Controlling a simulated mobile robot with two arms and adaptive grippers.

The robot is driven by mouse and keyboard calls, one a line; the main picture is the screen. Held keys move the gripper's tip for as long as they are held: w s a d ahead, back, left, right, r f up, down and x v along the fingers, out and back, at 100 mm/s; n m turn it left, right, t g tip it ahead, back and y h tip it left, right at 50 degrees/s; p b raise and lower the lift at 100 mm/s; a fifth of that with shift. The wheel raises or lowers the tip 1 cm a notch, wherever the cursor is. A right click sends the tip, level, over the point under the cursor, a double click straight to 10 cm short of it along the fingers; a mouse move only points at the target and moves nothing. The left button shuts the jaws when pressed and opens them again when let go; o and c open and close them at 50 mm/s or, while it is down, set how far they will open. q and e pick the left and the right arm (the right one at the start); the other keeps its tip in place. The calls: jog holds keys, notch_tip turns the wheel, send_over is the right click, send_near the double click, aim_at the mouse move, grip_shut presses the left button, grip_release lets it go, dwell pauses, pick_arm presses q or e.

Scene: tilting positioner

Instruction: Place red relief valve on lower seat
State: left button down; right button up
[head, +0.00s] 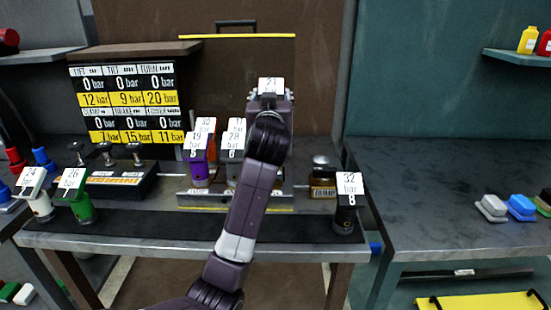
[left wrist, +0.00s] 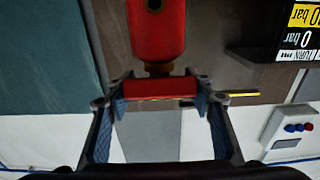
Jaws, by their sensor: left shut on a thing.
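The red relief valve (left wrist: 158,35) shows large in the left wrist view, held between the two fingers of my left gripper (left wrist: 160,88). In the head view my left gripper (head: 270,105) is up in front of the brown back panel, above the bench. A white tag reading 21 (head: 270,86) shows at its top; the valve's red body is hidden there by the gripper and arm. A grey metal fixture (head: 205,198) stands on the bench behind my arm. I cannot make out the lower seat, as my arm covers part of the fixture. My right gripper is not in view.
Tagged valves stand around: purple (head: 198,168) at the fixture, white (head: 40,206) and green (head: 82,208) at left, black (head: 344,218) at right. A lever box (head: 115,185) and pressure board (head: 125,105) are left.

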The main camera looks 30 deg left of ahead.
pick_arm(q)
notch_tip(320, 180, down, 15)
dwell(0.5)
jog(key=shift+f, duration=0.15)
jog(key=c, duration=1.4)
grip_release()
jog(key=shift+f, duration=0.3)
jog(key=o, duration=0.5)
jog(key=shift+d+r, duration=0.1)
jog(key=shift+c, duration=0.2)
jog(key=v, duration=1.2)
